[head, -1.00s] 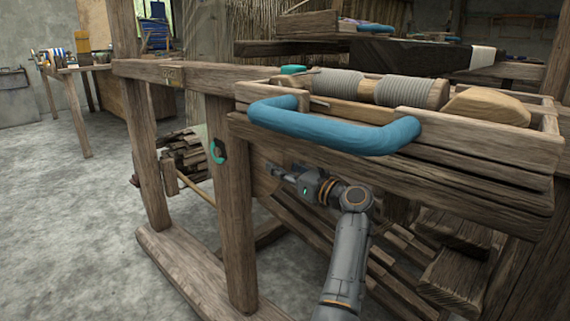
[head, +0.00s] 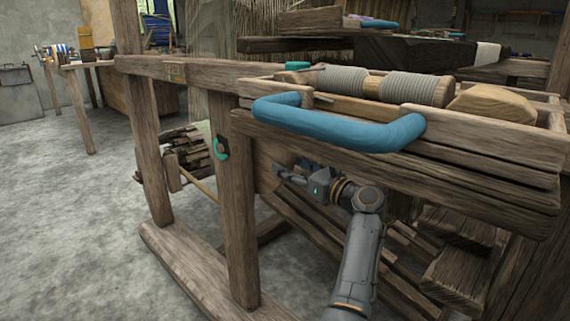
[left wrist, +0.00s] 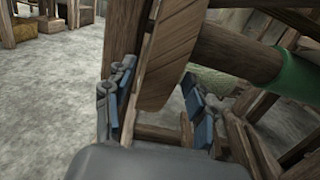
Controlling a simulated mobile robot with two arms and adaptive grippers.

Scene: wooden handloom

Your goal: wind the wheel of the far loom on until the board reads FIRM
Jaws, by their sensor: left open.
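The wooden loom fills the head view. My right gripper is not in view.
A tray (head: 400,170) with a thick blue handle (head: 335,128) and grey-wound spools (head: 415,88) overhangs my left arm. A front post (head: 238,220) stands left of the gripper, with a teal ring (head: 221,148) on it. A roller with green cloth (left wrist: 295,78) is close by. Open floor lies left.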

